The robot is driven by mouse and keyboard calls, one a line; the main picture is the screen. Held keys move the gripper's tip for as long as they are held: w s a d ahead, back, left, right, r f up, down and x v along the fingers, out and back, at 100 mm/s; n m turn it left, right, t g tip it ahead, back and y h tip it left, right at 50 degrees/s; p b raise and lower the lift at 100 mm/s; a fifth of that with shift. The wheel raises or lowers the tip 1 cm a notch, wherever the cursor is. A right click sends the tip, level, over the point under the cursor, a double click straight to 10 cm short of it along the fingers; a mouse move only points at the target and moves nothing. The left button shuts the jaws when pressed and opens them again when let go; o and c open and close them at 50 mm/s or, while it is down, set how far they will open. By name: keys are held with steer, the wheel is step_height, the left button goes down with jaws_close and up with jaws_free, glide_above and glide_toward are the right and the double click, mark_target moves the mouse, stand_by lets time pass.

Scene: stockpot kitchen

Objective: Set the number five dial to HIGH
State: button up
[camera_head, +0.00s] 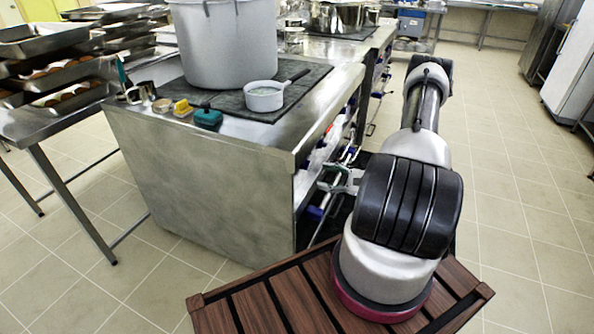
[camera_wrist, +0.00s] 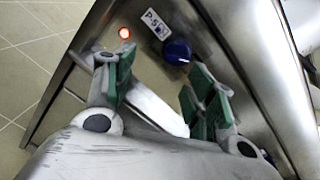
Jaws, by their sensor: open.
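A round blue dial (camera_wrist: 177,51) sits on the metal front panel in the wrist view. A white label reading P-5 (camera_wrist: 157,23) is beside it, up and to the left. The direction the dial points is too small to tell. My gripper (camera_wrist: 162,74) is open, with green pads on its two fingers. The dial is ahead of the fingertips, nearer the right finger, and appears apart from both. In the head view my gripper (camera_head: 340,182) is at the counter's right side, partly hidden by my arm.
A lit red-ringed lamp (camera_wrist: 124,33) is left of the label. The steel counter (camera_head: 240,135) carries a large stockpot (camera_head: 228,45), a small saucepan (camera_head: 264,97) and small items. Tray racks (camera_head: 60,75) stand left. The tiled floor (camera_head: 510,170) at right is clear.

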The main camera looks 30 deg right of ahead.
mark_target(307, 164)
steer(key=shift+t, duration=0.5)
steer(key=x, duration=0.5)
steer(key=w+d+r+x, duration=0.1)
steer(key=x, duration=0.2)
steer(key=shift+w+r, duration=0.15)
steer(key=shift+w, duration=0.05)
steer(key=c, duration=1)
